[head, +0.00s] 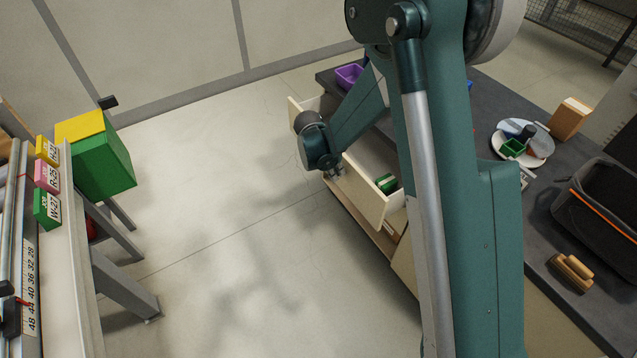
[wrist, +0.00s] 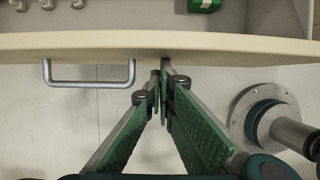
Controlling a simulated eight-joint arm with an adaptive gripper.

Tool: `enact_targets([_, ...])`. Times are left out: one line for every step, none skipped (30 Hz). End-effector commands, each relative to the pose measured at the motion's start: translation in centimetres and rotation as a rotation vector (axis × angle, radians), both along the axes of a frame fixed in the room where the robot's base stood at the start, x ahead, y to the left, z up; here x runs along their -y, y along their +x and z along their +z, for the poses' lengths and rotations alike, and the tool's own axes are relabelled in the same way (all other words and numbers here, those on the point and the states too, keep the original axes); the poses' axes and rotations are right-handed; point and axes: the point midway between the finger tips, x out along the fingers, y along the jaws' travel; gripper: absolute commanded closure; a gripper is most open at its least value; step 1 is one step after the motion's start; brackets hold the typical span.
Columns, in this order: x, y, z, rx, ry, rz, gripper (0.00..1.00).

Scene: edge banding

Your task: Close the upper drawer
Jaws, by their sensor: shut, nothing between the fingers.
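The upper drawer (head: 372,198) is pulled out from the dark-topped workbench; its pale wooden front faces left in the head view. In the wrist view the top edge of the drawer front (wrist: 225,46) runs across the picture, with a metal bar handle (wrist: 90,82) left of my fingers. My gripper (head: 336,174) is at the outer side of the drawer front. In the wrist view my gripper (wrist: 161,80) is shut and empty, its tips at the front panel, right of the handle. I cannot tell whether they touch it. My arm hides part of the drawer in the head view.
A green box (head: 386,183) lies inside the drawer. The bench top (head: 545,215) holds a plate (head: 525,150) with small items, a purple bin (head: 349,75), a black case (head: 605,200) and a wooden brush (head: 572,271). Open floor (head: 230,220) lies left of the drawer.

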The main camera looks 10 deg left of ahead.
Motion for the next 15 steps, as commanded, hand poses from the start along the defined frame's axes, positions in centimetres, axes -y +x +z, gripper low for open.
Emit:
enact_targets([1.2, 1.1, -0.1, 0.000, 0.000, -0.006, 1.00])
enact_targets([1.8, 1.7, -0.1, 0.001, 0.001, -0.005, 1.00])
enact_targets([2.6, 2.5, 0.0, 0.001, 0.001, -0.005, 1.00])
enact_targets([3.1, 3.1, 0.0, 0.001, 0.001, -0.005, 1.00])
enact_targets([3.7, 3.7, 0.0, 0.000, 0.000, -0.004, 1.00])
enact_targets([4.6, 4.5, 0.0, 0.001, 0.001, -0.005, 1.00])
enact_targets([5.1, 5.0, 0.0, 0.001, 0.001, -0.005, 1.00])
enact_targets([5.7, 5.6, 0.0, 0.000, 0.000, -0.004, 1.00])
enact_targets([6.5, 6.4, 0.0, 0.001, 0.001, -0.005, 1.00])
enact_targets([7.0, 6.9, 0.0, 0.001, 0.001, -0.005, 1.00])
enact_targets([7.6, 7.5, 0.0, 0.000, 0.000, -0.004, 1.00])
enact_targets([8.3, 8.2, 0.0, 0.001, 0.001, -0.004, 1.00])
enact_targets([8.7, 8.7, 0.0, 0.001, 0.001, -0.004, 1.00])
enact_targets([9.2, 9.2, 0.0, 0.001, 0.001, -0.004, 1.00])
enact_targets([9.8, 9.8, 0.0, 0.000, 0.000, -0.003, 1.00])
